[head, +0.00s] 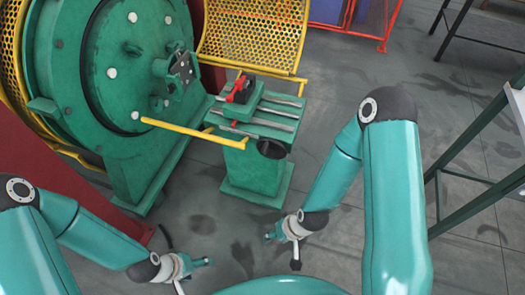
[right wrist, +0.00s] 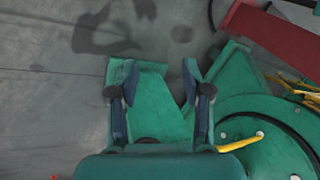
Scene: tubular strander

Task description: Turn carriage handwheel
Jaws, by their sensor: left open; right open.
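The carriage is a green pedestal (head: 258,172) with two grey rails (head: 275,112) on top, carrying a dark block with red parts (head: 240,90). A dark round disc (head: 271,149), which looks like the handwheel, sits on its near right side. My right gripper (head: 283,251) is open and empty, below and slightly right of the disc in the head view, apart from it. In the right wrist view its two fingers (right wrist: 161,82) are spread in front of green metal. The handwheel cannot be made out there. My left gripper (head: 196,276) is open and empty over the floor at lower left.
A large green round machine head (head: 120,70) stands left of the carriage. A yellow bar (head: 190,132) juts from it towards the pedestal. Yellow mesh guards (head: 255,35) are behind. A dark green frame (head: 475,160) stands at right. Grey floor is clear in front.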

